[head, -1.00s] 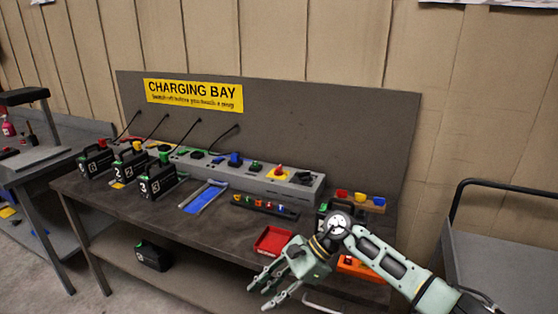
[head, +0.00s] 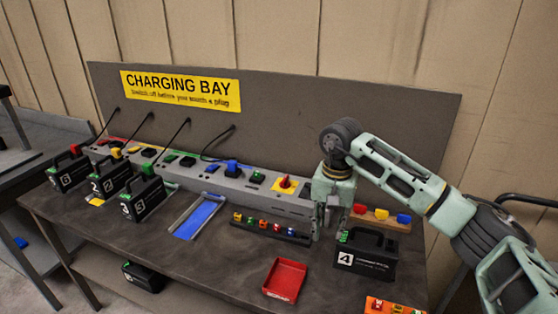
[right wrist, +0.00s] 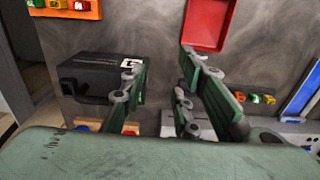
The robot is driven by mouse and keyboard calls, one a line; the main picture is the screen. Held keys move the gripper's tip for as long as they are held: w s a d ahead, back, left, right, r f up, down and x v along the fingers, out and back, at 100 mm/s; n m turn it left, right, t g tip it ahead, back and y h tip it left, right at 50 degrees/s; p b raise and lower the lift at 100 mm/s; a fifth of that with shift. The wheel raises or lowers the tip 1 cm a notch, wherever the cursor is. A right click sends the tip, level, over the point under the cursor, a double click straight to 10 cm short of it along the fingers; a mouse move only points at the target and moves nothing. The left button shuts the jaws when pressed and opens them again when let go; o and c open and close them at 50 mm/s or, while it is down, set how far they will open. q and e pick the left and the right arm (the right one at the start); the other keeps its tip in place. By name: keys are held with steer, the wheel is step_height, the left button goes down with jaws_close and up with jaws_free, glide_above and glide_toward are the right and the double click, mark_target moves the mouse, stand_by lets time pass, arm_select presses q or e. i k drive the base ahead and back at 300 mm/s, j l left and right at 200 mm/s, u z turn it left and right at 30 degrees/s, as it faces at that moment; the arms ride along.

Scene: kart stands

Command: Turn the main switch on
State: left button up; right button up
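The main switch, a red knob on a yellow plate (head: 286,185), sits near the right end of the long grey power strip (head: 235,184) in the head view. My right gripper (head: 322,232) points down just right of the switch, in front of the strip's right end, which it partly hides. It does not visibly touch the switch. In the right wrist view the fingers of my right gripper (right wrist: 160,75) stand apart with nothing between them. The switch does not show there. My left gripper is not in view.
A black battery marked 4 (head: 367,262) stands right of my right gripper. A red tray (head: 285,280), a rack of small coloured pieces (head: 270,230) and a blue-lined tray (head: 199,217) lie in front of the strip. Several batteries stand at the left. Cables hang above the strip.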

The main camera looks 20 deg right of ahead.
mark_target(284, 184)
steer(key=i, duration=1.2)
